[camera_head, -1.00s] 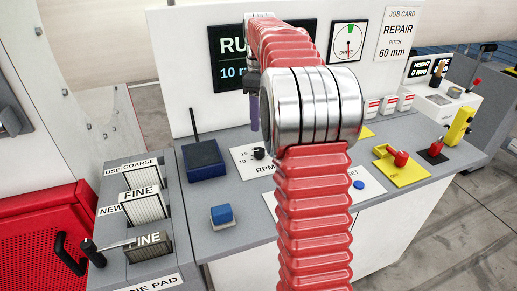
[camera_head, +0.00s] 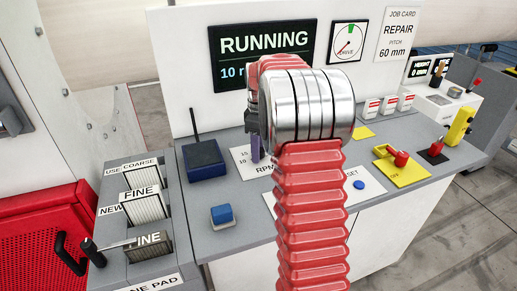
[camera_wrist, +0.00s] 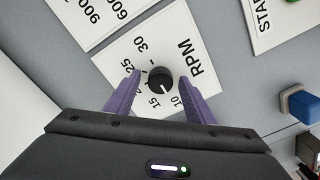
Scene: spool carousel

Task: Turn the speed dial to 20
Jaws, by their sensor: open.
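The speed dial (camera_wrist: 160,80) is a round black knob with a white mark, on a white RPM card (camera_wrist: 128,50) labelled 10, 15, 25 and 30. In the wrist view the mark points toward the 10 side. The 20 label is mostly covered. My gripper (camera_wrist: 161,74) is open, with its purple fingers on either side of the knob; contact cannot be told. In the head view a purple finger of my gripper (camera_head: 254,148) is over the RPM card (camera_head: 240,162), and the dial is hidden behind my gripper and arm.
The screen (camera_head: 262,55) reads RUNNING and 10, partly covered. A drive gauge (camera_head: 347,41) is beside it. A dark blue box (camera_head: 204,160) with an antenna and a blue block (camera_head: 222,216) stand left of the card. Yellow plate (camera_head: 401,170) with red knob is at right.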

